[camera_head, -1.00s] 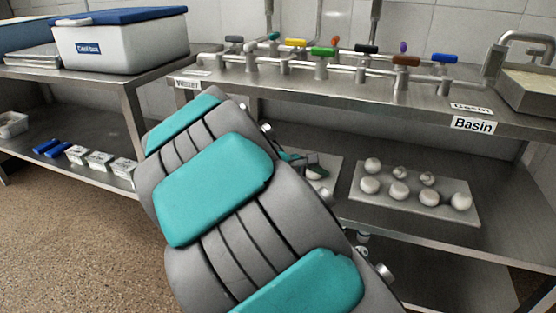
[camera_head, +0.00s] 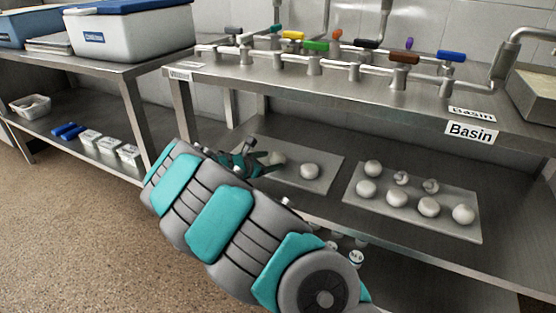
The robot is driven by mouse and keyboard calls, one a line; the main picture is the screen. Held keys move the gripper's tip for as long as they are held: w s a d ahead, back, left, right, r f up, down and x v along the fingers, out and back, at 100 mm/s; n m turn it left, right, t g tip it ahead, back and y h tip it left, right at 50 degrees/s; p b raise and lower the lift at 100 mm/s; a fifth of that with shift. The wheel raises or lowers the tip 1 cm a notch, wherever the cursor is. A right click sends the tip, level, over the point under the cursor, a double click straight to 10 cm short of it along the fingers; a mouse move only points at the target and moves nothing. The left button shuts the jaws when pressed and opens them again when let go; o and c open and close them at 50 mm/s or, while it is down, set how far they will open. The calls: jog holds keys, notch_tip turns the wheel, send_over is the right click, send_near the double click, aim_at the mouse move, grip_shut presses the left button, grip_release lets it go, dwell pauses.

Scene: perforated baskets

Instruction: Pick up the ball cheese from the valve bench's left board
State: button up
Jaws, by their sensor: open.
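The left board (camera_head: 325,161) lies on the bench's middle shelf. A round white ball cheese (camera_head: 309,171) sits on its right part, clear of my gripper. Another pale ball cheese (camera_head: 277,158) sits further left, partly hidden by my gripper's fingers. My gripper (camera_head: 268,163) is open, at the left end of the board, with its fingers pointing right toward that left ball. Whether a finger touches the ball cannot be told. My arm hides the board's left front part.
The valve bench top (camera_head: 290,78) with coloured valves overhangs the shelf. Small jars (camera_head: 356,258) stand on a lower level below the shelf edge. Another bench with a cool box (camera_head: 130,35) stands at the left.

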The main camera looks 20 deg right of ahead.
aim_at(274, 159)
jog(key=x, duration=0.4)
jog(key=shift+w+d+f, duration=0.1)
jog(key=shift+d, duration=0.3)
jog(key=c, duration=1)
jog(key=shift+c, duration=0.2)
